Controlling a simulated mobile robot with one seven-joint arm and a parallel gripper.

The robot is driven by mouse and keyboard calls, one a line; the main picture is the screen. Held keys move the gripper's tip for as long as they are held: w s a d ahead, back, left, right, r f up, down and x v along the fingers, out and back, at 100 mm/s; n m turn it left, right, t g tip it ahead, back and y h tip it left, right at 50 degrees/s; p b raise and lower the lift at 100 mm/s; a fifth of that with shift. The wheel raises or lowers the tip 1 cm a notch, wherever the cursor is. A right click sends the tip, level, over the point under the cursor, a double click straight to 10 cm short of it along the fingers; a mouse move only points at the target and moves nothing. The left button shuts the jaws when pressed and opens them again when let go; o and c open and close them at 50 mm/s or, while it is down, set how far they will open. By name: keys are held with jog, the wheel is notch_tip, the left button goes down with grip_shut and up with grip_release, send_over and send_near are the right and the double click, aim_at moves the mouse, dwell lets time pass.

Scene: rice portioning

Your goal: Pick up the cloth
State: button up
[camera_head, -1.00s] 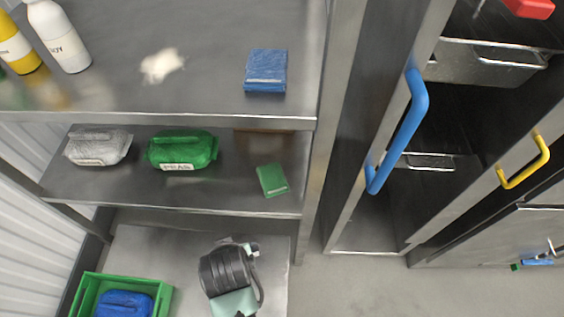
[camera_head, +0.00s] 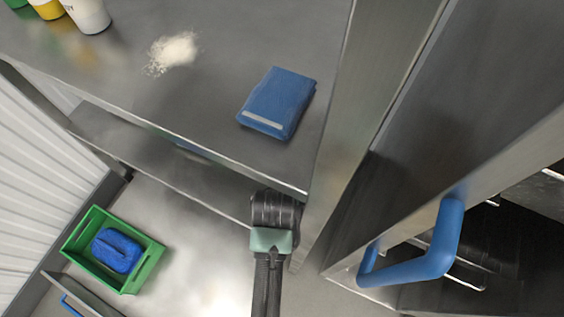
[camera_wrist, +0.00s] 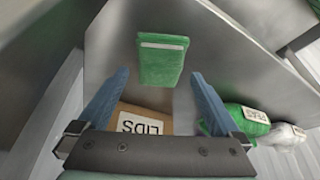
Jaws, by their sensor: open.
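A folded blue cloth (camera_head: 277,102) with a pale stripe lies on the steel counter near its right end. A folded green cloth (camera_wrist: 162,60) with a pale stripe lies on the shelf in the wrist view. My gripper (camera_wrist: 160,75) is open and empty, its blue fingers spread to either side of the green cloth's near end in the picture. I cannot tell how far above the shelf they are. In the head view my arm reaches under the counter's front edge, and the gripper and green cloth are hidden there.
A cardboard box labelled LIDS (camera_wrist: 143,120), a green bag (camera_wrist: 246,119) and a white bag (camera_wrist: 285,136) are near the gripper. White spilled powder (camera_head: 173,52) and bottles (camera_head: 88,14) are on the counter. A green crate (camera_head: 149,270) stands lower left; a blue door handle (camera_head: 420,268) juts out right.

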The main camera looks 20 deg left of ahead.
jog(key=shift+w+b+x, duration=0.1)
jog(key=shift+b+x, duration=0.25)
jog(key=shift+x, duration=0.8)
jog(key=shift+w+b+x, duration=0.15)
jog(key=shift+b+x, duration=0.15)
jog(key=shift+x, duration=0.85)
jog(key=shift+a+r, duration=0.1)
jog(key=shift+r, duration=0.05)
jog(key=shift+f, duration=0.25)
jog(key=c, duration=1.2)
jog(key=shift+r, duration=0.1)
notch_tip(320, 180, up, 5)
jog(key=shift+f+p, duration=0.2)
jog(key=shift+p, duration=0.65)
jog(key=s, duration=0.6)
jog(key=s+p, duration=0.1)
jog(key=s, duration=0.5)
jog(key=s+a, duration=0.1)
jog(key=s, duration=0.5)
jog(key=shift+a+f, duration=0.15)
jog(key=shift+f, duration=0.25)
